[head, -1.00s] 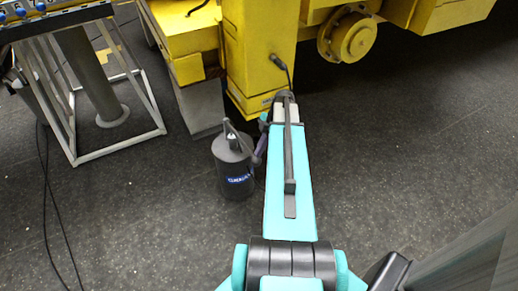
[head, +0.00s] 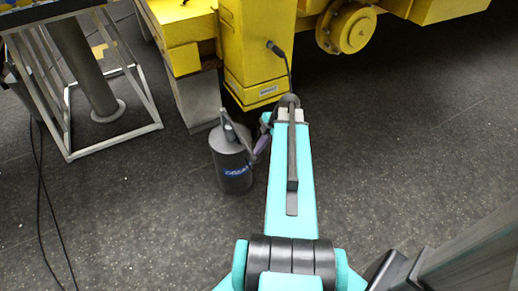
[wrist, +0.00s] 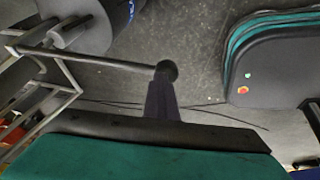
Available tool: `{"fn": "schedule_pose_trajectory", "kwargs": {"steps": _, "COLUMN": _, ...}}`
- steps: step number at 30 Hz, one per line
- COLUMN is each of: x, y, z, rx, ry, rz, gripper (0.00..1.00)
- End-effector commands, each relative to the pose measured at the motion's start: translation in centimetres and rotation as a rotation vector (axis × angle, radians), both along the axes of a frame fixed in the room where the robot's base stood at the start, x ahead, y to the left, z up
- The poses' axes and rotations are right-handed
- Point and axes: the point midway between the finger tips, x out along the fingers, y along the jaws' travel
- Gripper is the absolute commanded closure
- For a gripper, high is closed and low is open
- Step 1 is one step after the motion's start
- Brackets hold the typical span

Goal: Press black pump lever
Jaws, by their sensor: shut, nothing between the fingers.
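The black pump (head: 231,163) is a dark cylinder with a blue label, upright on the floor left of my arm in the head view. In the wrist view, part of its body (wrist: 90,28) shows at the upper left. The pump lever (wrist: 95,60) is a thin grey rod running right to a black ball knob (wrist: 167,71). My gripper (wrist: 161,92) is shut, with its dark fingertips at the knob, overlapping its lower edge. I cannot tell whether they touch. In the head view, my gripper (head: 255,154) is close to the pump's right side, partly hidden by my arm.
A yellow machine (head: 255,50) stands behind the pump, with a grey support leg (head: 196,100) close to it. A metal frame table (head: 110,137) stands at the left, with cables (head: 42,190) on the floor. The floor on the right is clear.

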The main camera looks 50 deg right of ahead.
Motion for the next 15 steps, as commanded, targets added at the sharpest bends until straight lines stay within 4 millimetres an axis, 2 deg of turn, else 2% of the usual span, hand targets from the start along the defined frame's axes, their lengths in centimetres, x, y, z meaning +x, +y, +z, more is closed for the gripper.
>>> {"fn": "schedule_pose_trajectory", "kwargs": {"steps": 1, "x": -0.4, "y": 0.3, "z": -1.2, "rx": 0.000, "ry": 0.019, "rz": 0.008, "gripper": 1.00}}
{"fn": "schedule_pose_trajectory", "kwargs": {"steps": 6, "x": -0.3, "y": 0.3, "z": -1.3, "rx": 0.000, "ry": 0.019, "rz": 0.009, "gripper": 1.00}}
{"fn": "schedule_pose_trajectory", "kwargs": {"steps": 11, "x": -0.2, "y": 0.3, "z": -1.0, "rx": -0.001, "ry": 0.018, "rz": 0.010, "gripper": 1.00}}
{"fn": "schedule_pose_trajectory", "kwargs": {"steps": 15, "x": 0.0, "y": 0.0, "z": 0.1, "rx": -0.002, "ry": 0.014, "rz": 0.009, "gripper": 1.00}}
